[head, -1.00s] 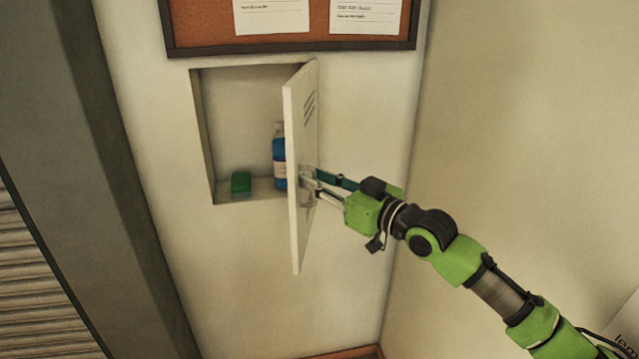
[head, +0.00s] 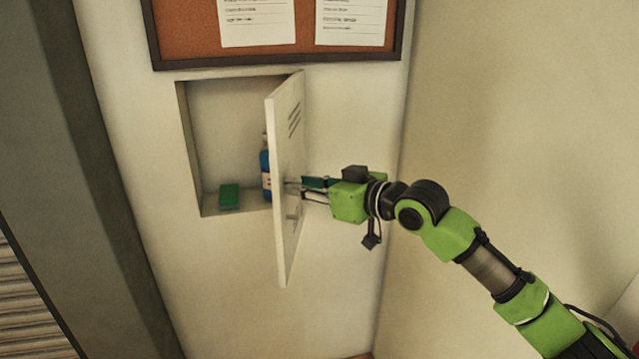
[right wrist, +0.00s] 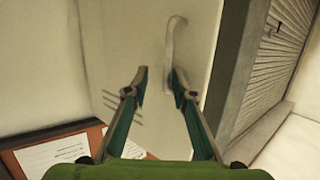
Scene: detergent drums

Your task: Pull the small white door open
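The small white door (head: 286,170) stands swung well out from a wall niche (head: 225,130), attached at the niche's right side. Its vented outer face is towards the right. My right gripper (head: 305,189) is at this face, near the door handle (head: 291,186). In the right wrist view, the handle (right wrist: 177,40) is a pale upright bar on the door (right wrist: 145,50). The fingers (right wrist: 160,77) are apart, with the right fingertip overlapping the handle's lower end; I cannot tell whether they touch. Nothing is held between them. My left gripper is not in view.
In the niche are a green block (head: 229,196) and a blue bottle (head: 265,172), partly hidden by the door. A framed corkboard (head: 185,30) with papers hangs just above. A side wall (head: 510,110) stands at the right. A grey post (head: 60,130) and slatted shutter (head: 30,305) are at the left.

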